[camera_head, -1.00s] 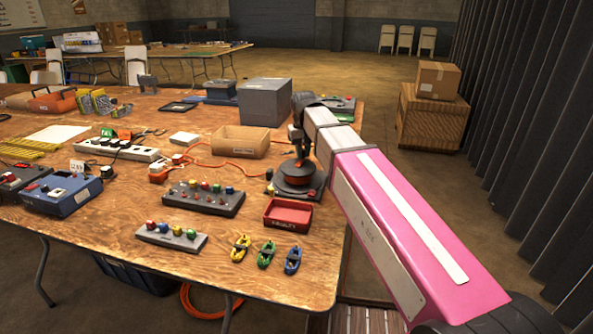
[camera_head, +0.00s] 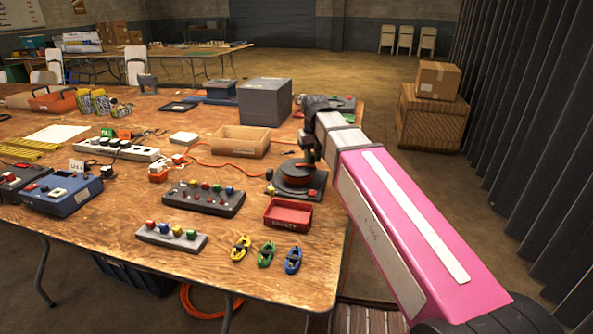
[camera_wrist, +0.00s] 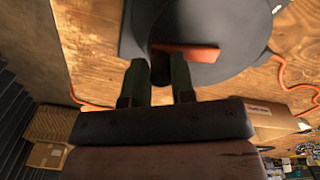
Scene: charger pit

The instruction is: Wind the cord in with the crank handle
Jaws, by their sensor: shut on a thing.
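The cord reel (camera_head: 297,178) is a dark round drum on a flat base near the right edge of the table, with orange cord wound inside. Its orange cord (camera_head: 228,163) runs left across the table. My gripper (camera_head: 312,163) is over the right side of the reel, mostly hidden by my arm in the head view. In the wrist view, my gripper's two fingers (camera_wrist: 160,82) are shut on the dark crank handle (camera_wrist: 162,66), which stands on the reel's disc (camera_wrist: 205,30). An orange piece shows beside the handle.
A red tray (camera_head: 288,215) sits in front of the reel. A cardboard tray (camera_head: 240,141) and a grey box (camera_head: 265,102) stand behind it. A black button panel (camera_head: 204,198) lies to the left. The floor right of the table is open up to stacked boxes (camera_head: 432,110).

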